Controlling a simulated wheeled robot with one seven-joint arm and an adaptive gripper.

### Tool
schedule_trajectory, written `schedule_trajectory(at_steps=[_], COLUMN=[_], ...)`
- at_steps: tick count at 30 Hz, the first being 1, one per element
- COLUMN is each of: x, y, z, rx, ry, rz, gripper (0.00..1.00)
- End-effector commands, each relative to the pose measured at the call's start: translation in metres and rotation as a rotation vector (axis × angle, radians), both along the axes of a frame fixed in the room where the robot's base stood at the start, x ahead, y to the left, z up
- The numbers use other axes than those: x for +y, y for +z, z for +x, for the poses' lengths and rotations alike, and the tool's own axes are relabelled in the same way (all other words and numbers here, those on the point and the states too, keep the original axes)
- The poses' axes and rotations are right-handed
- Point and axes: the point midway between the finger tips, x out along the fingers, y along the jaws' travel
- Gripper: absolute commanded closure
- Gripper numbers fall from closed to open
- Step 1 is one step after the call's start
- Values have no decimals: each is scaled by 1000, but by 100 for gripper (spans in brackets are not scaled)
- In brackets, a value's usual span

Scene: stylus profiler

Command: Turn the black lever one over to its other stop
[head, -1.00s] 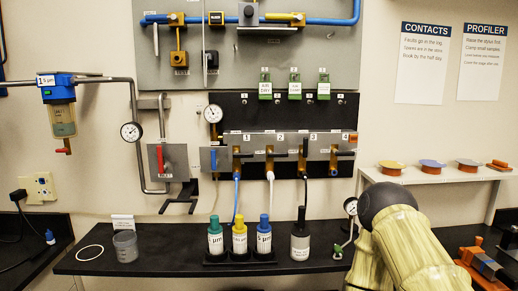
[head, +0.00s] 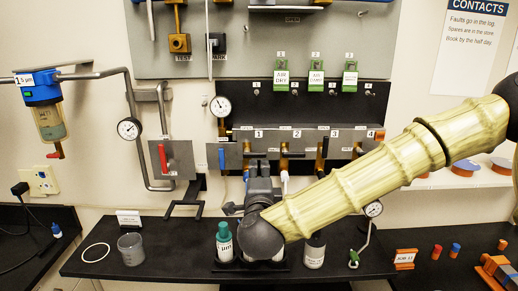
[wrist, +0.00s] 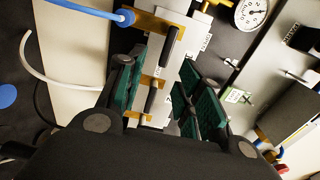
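The valve panel (head: 228,157) carries a row of brass valves with black levers, numbered 1 to 4. Black lever one (head: 266,154) lies sideways, pointing right from its valve under the number 1. In the wrist view, black lever one (wrist: 168,44) is near the top, on the valve with the blue hose. My gripper (head: 259,168) is in front of the panel, just below lever one. In the wrist view my gripper (wrist: 162,80) has its green-padded fingers apart, with nothing held. Lever one lies beyond the fingertips, seemingly untouched. My gripper hides valve one's lower part.
A gauge (head: 220,106) stands above the panel's left end. Bottles, including a green-capped one (head: 224,240), stand on the bench below my arm.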

Motion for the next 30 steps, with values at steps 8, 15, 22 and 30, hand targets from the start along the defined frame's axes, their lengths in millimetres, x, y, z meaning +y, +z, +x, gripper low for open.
schedule_trajectory(at_steps=[8, 15, 22, 30], x=[-5, -4, -3, -1], y=[9, 8, 7, 4], z=[25, 65, 94, 107], rx=[-6, -5, -5, -5], ry=[-11, -10, -8, -5], rz=[9, 8, 8, 7], gripper=[64, 64, 64, 64])
